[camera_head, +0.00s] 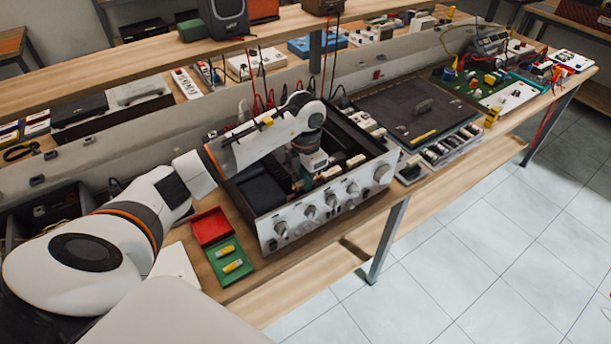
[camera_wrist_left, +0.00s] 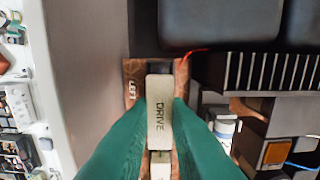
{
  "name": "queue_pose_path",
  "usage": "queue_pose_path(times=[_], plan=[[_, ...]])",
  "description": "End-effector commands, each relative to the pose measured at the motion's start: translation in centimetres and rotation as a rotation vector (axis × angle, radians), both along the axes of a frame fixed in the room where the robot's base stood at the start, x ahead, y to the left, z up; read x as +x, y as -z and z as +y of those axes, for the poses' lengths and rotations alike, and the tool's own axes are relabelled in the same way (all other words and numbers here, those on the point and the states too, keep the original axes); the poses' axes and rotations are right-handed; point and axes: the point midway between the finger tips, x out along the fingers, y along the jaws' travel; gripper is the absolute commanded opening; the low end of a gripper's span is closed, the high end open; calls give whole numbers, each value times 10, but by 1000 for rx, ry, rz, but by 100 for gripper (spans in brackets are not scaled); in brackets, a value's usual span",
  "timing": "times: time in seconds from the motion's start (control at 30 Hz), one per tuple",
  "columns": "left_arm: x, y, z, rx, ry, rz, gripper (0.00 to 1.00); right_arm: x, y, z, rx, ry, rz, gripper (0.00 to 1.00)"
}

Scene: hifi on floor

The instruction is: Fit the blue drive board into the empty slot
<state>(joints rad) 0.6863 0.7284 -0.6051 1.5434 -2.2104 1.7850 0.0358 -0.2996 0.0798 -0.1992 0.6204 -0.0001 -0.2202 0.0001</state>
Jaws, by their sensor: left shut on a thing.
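The hi-fi unit (camera_head: 330,206) stands open on the bench, its silver knob panel facing front. My left gripper (camera_head: 315,168) reaches down inside it. In the left wrist view, the green fingers of my left gripper (camera_wrist_left: 160,120) are shut on the drive board's cream top piece (camera_wrist_left: 159,103), marked DRIVE. The board's blue part is hidden below this piece. A brown part marked LEFT (camera_wrist_left: 131,92) lies just beyond and below it. I cannot tell whether the board touches it or sits in a slot. My right gripper is not in view.
Black ribs (camera_wrist_left: 270,72) and dark blocks lie to the right in the wrist view; a pale chassis wall (camera_wrist_left: 60,70) is at left. Red and green trays (camera_head: 211,226) sit left of the unit. A dark mat (camera_head: 415,105) and electronics fill the bench at right.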

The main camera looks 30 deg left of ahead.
Motion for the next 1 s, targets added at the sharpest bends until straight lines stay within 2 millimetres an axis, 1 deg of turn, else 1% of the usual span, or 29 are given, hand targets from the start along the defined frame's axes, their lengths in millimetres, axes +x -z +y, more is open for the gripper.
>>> queue_pose_path(times=[1.0], plan=[[0, 13, 0, 1, -1, 0, 0, -1, 10, 1, 2, -1, 0, 36]])
